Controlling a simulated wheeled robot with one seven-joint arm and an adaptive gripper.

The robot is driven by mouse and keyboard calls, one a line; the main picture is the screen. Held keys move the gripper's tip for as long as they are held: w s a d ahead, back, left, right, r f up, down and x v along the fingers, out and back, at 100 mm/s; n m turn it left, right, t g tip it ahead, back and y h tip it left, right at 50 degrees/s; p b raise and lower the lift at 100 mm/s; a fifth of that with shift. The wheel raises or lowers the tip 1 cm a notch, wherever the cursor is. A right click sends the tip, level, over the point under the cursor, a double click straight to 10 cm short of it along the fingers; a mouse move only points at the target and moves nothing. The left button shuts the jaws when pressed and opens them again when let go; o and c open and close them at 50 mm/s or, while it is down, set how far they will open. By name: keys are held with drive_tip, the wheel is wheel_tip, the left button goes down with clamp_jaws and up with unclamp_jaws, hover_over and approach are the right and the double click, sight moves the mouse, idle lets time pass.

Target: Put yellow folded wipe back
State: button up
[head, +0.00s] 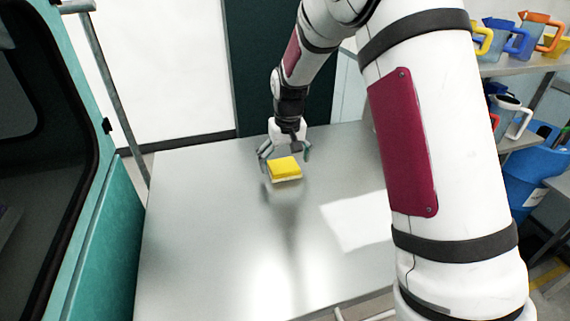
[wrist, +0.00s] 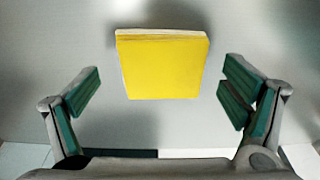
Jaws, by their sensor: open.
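The yellow folded wipe (head: 284,167) is a small, thick yellow block with a pale side edge. It lies on the grey table (head: 220,220) near its far edge in the head view. In the wrist view the wipe (wrist: 162,67) shows ahead of and between the open fingers. My gripper (head: 285,156) is open and empty, pointing down close to the wipe. In the wrist view the green-padded fingers of my gripper (wrist: 160,95) stand apart on either side, with a gap between each finger and the wipe.
Shelves at the right hold several jugs with coloured handles, including a blue one (head: 517,40). A blue bin (head: 530,185) stands below them. A teal machine with a dark window (head: 110,240) borders the table's left side. Much of the tabletop is bare.

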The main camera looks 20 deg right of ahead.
sight(287, 169)
drive_tip(key=s+r+b, duration=0.1)
drive_tip(key=s+r, duration=0.3)
drive_tip(key=r, duration=0.4)
drive_tip(key=s+r, duration=0.4)
drive_tip(key=r, duration=0.5)
drive_tip(key=s+r+t, duration=0.2)
drive_tip(key=s+t, duration=0.1)
drive_tip(key=s, duration=2.2)
drive_tip(key=shift+s+d, duration=0.1)
